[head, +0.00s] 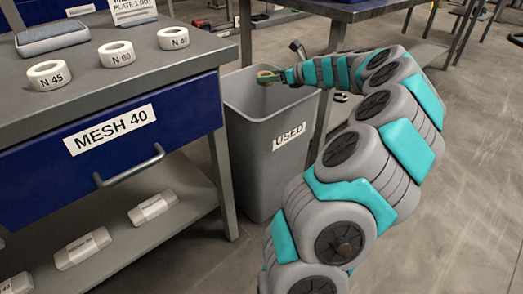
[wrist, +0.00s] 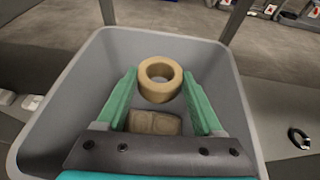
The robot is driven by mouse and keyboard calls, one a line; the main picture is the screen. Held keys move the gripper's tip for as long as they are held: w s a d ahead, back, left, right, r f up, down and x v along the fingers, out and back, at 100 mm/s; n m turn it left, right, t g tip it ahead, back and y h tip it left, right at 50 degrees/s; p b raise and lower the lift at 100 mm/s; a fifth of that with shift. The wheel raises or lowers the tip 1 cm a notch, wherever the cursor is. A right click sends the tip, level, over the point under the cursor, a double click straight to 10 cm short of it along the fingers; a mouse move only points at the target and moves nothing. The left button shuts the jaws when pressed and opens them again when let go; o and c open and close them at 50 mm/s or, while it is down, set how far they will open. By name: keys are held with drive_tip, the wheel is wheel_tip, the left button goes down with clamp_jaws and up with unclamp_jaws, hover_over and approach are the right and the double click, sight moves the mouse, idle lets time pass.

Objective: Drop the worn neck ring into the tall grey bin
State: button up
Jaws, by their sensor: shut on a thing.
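The worn neck ring (wrist: 160,79) is tan and round with an open hole. My gripper (wrist: 160,80) is shut on it, with the ring between the two green fingertips. In the head view, my gripper (head: 268,77) and the ring are small, just above the bin's mouth. The tall grey bin (head: 262,150) stands on the floor and bears the label "USED". In the wrist view, the bin's rim (wrist: 85,70) surrounds the ring and fingers. A tan, folded-looking thing (wrist: 155,123) lies inside the bin, below the ring.
A workbench (head: 110,75) with a blue "MESH 40" drawer (head: 110,135) stands left of the bin. White rings labelled "N" (head: 48,75) sit on its top. Packs (head: 82,248) lie on its lower shelf. A dark ring-shaped thing (wrist: 300,138) lies on the floor beside the bin.

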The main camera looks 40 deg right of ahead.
drive_tip(key=shift+f+b, duration=1)
drive_tip(key=shift+f, duration=0.2)
drive_tip(key=o, duration=1.4)
drive_tip(key=p+v, duration=0.1)
drive_tip(key=v, duration=0.7)
